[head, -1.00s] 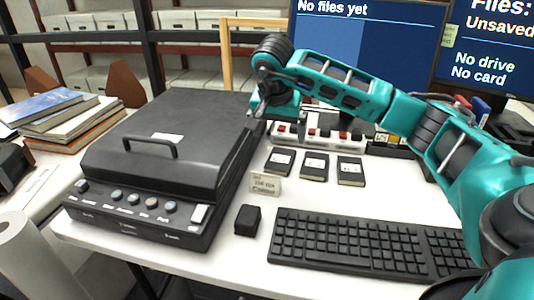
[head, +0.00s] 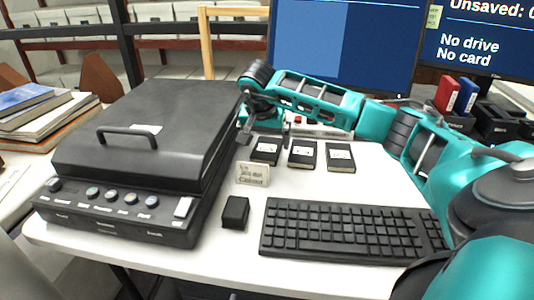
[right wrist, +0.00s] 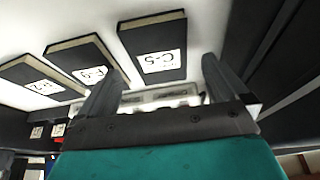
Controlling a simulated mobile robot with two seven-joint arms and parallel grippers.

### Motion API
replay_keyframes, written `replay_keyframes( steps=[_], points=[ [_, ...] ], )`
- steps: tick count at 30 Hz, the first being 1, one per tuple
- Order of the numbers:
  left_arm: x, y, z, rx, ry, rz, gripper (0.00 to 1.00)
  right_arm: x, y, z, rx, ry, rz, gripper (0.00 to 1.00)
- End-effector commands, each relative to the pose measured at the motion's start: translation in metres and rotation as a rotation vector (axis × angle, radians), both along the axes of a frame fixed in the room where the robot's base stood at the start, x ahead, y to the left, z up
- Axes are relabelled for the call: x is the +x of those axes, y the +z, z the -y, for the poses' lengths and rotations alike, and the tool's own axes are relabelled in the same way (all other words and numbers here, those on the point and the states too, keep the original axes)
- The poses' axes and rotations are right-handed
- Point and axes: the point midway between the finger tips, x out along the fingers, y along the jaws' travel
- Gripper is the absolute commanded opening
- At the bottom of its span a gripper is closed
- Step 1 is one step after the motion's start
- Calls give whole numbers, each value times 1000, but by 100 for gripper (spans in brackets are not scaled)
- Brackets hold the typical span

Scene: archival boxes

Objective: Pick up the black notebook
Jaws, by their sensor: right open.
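Three small black notebooks with white labels lie in a row on the white desk: a left one (head: 265,151), a middle one (head: 302,155) and a right one (head: 341,157). In the right wrist view they show at the top, with the notebook labelled C-5 (right wrist: 152,38) nearest my fingers, then a middle one (right wrist: 88,58) and a far one (right wrist: 40,78). My right gripper (head: 265,136) is open and empty, just behind and above the left notebook. Its spread fingers (right wrist: 160,85) also show in the wrist view. My left gripper is not in view.
A black scanner (head: 150,120) with a handled lid stands close left of the gripper. A small sign (head: 252,174), a black block (head: 235,212) and a keyboard (head: 345,232) lie in front. Monitors (head: 340,45) stand behind. Stacked books (head: 45,115) are at far left.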

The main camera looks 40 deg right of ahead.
Motion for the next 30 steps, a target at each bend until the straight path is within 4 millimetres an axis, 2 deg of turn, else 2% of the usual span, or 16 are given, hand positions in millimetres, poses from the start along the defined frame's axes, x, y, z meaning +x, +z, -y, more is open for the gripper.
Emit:
replay_keyframes(
  steps=[1, 4, 12, 30],
  points=[
    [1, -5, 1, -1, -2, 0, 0, 1, -13, 2, 1, -1, -4, 100],
    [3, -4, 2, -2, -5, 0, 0, 4, -23, 6, 2, -2, -1, 100],
    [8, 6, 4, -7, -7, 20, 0, 5, -25, 8, 1, 0, 1, 98],
    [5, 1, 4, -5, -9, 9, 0, 5, -24, 8, 0, 0, 0, 41]
  ],
)
